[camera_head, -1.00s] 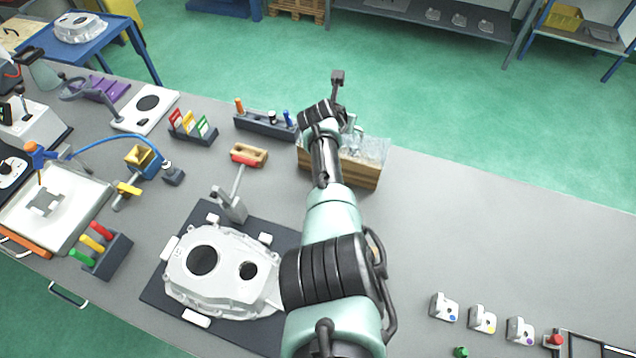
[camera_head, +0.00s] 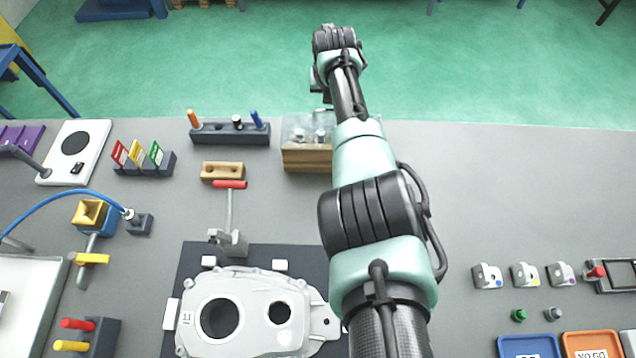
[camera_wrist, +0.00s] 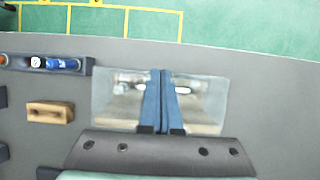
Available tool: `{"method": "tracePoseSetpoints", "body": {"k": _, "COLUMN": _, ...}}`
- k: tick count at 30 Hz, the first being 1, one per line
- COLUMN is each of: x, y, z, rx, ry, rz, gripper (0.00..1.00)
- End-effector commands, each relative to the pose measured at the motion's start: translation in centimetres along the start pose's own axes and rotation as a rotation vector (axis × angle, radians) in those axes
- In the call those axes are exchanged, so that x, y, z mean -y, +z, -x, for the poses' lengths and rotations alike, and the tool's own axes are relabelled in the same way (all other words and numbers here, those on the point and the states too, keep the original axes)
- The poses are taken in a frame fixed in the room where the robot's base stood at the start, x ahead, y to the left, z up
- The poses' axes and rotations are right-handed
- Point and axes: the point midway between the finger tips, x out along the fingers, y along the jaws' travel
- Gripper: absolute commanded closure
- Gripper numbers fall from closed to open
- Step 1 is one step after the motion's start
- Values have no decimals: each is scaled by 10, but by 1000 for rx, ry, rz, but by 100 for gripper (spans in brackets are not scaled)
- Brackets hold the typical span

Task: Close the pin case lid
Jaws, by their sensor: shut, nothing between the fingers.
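The pin case is a wooden box (camera_head: 306,160) at the back edge of the grey bench, with a clear lid (camera_head: 297,126) at its top. Metal pins show through the clear part. In the wrist view the clear lid (camera_wrist: 208,98) spreads over the case, behind my fingers. It looks laid over the top, but I cannot tell whether it is fully down. My gripper (camera_wrist: 163,73) is shut and empty, its blue fingers in front of the middle of the lid; contact cannot be told. In the head view my arm hides the case's right side and the fingertips.
A holder with coloured-handled tools (camera_head: 230,132) and a small wooden block (camera_head: 222,171) stand left of the case. A red-handled clamp (camera_head: 229,215) and a large casting (camera_head: 245,315) are nearer. The bench right of my arm is clear towards the back.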

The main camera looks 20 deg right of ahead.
Motion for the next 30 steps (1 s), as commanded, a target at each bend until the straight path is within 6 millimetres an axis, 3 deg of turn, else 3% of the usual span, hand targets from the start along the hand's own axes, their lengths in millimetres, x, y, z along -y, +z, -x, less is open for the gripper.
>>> {"method": "tracePoseSetpoints", "body": {"k": 21, "x": 4, "y": -3, "z": 0, "rx": -16, "ry": -1, "rz": 0, "gripper": 100}}
{"method": "tracePoseSetpoints", "body": {"k": 30, "x": 4, "y": -2, "z": 18, "rx": -16, "ry": 0, "rz": 0, "gripper": 100}}
